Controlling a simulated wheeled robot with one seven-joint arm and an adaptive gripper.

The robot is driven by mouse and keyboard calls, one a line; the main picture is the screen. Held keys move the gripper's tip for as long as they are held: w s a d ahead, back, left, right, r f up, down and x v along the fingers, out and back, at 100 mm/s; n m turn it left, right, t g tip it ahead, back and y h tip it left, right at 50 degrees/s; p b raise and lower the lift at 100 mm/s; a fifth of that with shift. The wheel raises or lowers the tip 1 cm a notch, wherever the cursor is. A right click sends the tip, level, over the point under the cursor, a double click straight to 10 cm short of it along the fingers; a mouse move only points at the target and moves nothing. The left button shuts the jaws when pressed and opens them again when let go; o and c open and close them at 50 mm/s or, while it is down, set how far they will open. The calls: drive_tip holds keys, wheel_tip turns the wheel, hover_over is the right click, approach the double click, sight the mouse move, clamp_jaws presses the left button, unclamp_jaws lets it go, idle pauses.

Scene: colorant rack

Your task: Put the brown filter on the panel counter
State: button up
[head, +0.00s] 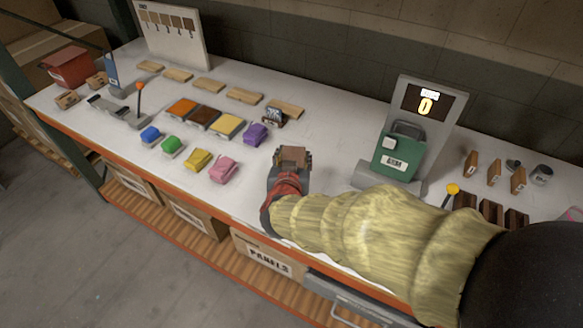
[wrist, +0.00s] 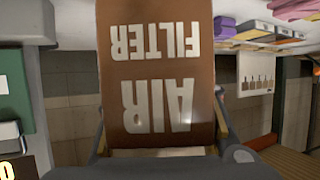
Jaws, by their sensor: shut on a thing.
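The brown filter (wrist: 157,75) fills the middle of the wrist view and bears the words AIR FILTER, upside down there. My gripper (wrist: 160,150) is shut on it. In the head view the brown filter (head: 292,155) shows small at the tip of my gripper (head: 289,168), near the middle of the white bench. A grey stand (head: 409,97) with a lit display reading 0 is at the right back. A green box (head: 398,155) with a handle and a white label stands at its front. I cannot tell for certain which part is the panel counter.
Blue, green, yellow and pink pieces (head: 198,159) lie left of my gripper, with a purple piece (head: 257,133) behind. Coloured flat panels (head: 206,117) lie farther back. Wooden blocks (head: 494,172) stand at the right. The bench (head: 330,140) is bare between filter and stand.

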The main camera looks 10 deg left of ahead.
drive_tip(key=w+f+b, duration=0.1)
drive_tip(key=w+f, duration=0.1)
drive_tip(key=w+a+f+b, duration=0.1)
drive_tip(key=f, duration=0.1)
drive_tip(key=w+f+b, duration=0.1)
drive_tip(key=w+f, duration=0.1)
drive_tip(key=shift+w+a+f, duration=0.15)
drive_tip(key=shift+w+a, duration=0.15)
drive_tip(key=shift+a, duration=0.1)
drive_tip(key=f+b, duration=0.2)
drive_tip(key=f, duration=0.1)
drive_tip(key=shift+w+a+f, duration=0.1)
drive_tip(key=shift+w+f, duration=0.1)
drive_tip(key=o, duration=1.1)
drive_tip(key=shift+f, duration=0.1)
drive_tip(key=shift+o, duration=0.2)
